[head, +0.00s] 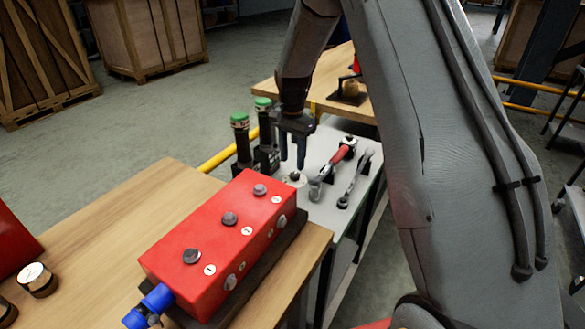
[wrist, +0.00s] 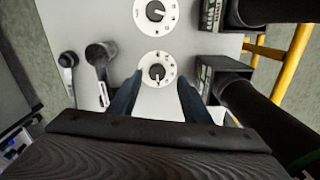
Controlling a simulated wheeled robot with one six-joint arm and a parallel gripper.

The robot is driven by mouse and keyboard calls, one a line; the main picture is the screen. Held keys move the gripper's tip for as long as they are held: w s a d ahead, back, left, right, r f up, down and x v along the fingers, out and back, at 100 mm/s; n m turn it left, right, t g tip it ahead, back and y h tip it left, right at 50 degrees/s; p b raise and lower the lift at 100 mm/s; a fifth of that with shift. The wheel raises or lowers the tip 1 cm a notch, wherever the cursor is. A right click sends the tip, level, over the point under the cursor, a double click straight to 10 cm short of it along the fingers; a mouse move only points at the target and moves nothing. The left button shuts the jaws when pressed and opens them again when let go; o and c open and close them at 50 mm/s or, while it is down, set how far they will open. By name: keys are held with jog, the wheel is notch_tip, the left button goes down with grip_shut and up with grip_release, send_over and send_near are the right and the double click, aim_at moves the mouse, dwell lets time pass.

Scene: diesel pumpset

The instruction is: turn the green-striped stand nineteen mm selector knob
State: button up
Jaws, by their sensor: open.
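In the wrist view, two white round dials with dark centre knobs lie on a light grey panel. The nearer dial's knob (wrist: 157,72) sits between and just beyond my fingertips, and the farther dial's knob (wrist: 155,11) is near the top edge. My gripper (head: 293,166) is open, pointing down over the panel, with no visible contact with a knob. A dark knob on a white dial (head: 294,177) shows just below it in the head view. Two dark upright tools with green-banded tops (head: 240,140) stand left of the gripper. I cannot tell which stand has the green stripe.
Two wrenches, one red-handled (head: 339,156), stand on the grey panel (head: 325,212) right of the gripper. A red box with several knobs (head: 215,245) and a blue fitting (head: 150,303) sits on the wooden bench in front. Black blocks (wrist: 205,75) stand close beside the dials.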

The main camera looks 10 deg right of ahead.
aim_at(294, 174)
jog(key=f, duration=0.4)
jog(key=d+f+p, duration=0.1)
jog(key=f, duration=0.1)
jog(key=shift+a, duration=0.1)
jog(key=c, duration=1)
